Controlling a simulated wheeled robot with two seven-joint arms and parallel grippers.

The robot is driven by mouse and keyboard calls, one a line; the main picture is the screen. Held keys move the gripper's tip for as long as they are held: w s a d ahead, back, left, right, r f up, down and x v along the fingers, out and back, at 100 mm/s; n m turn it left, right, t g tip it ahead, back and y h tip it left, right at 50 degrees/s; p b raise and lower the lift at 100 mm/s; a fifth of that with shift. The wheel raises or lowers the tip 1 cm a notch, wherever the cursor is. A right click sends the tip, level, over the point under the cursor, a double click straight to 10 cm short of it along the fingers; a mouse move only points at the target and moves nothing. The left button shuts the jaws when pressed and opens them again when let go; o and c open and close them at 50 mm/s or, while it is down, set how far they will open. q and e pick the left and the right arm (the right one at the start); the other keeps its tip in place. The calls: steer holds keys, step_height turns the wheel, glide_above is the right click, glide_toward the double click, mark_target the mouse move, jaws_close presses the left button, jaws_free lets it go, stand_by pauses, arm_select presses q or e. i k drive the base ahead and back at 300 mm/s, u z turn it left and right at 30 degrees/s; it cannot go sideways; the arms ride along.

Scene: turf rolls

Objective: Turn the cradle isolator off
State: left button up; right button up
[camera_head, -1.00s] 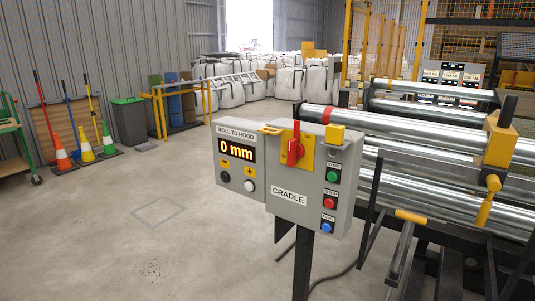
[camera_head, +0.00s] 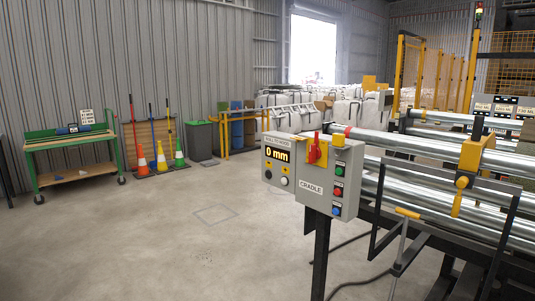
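The cradle isolator (camera_head: 314,151) is a red rotary handle on a yellow plate, on the upper face of the grey control box labelled CRADLE (camera_head: 312,187). The red handle stands about upright. Green, red and blue push buttons (camera_head: 338,190) run down the box's right side, under a yellow block. The adjoining panel's display (camera_head: 278,154) reads 0 mm. The box stands on a dark post. Neither of my grippers shows in the head view.
Steel rollers (camera_head: 450,200) in a dark frame fill the right side, close behind the box. A cable lies on the floor by the post. A green workbench (camera_head: 72,150), cones (camera_head: 160,158) and bins stand at the back left. The concrete floor (camera_head: 150,240) in front and left is clear.

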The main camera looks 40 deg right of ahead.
mark_target(315, 152)
steer(key=z, duration=0.05)
steer(key=i, duration=1.8)
steer(key=z, duration=1.05)
steer(key=i, duration=1.4)
steer(key=z, duration=1.35)
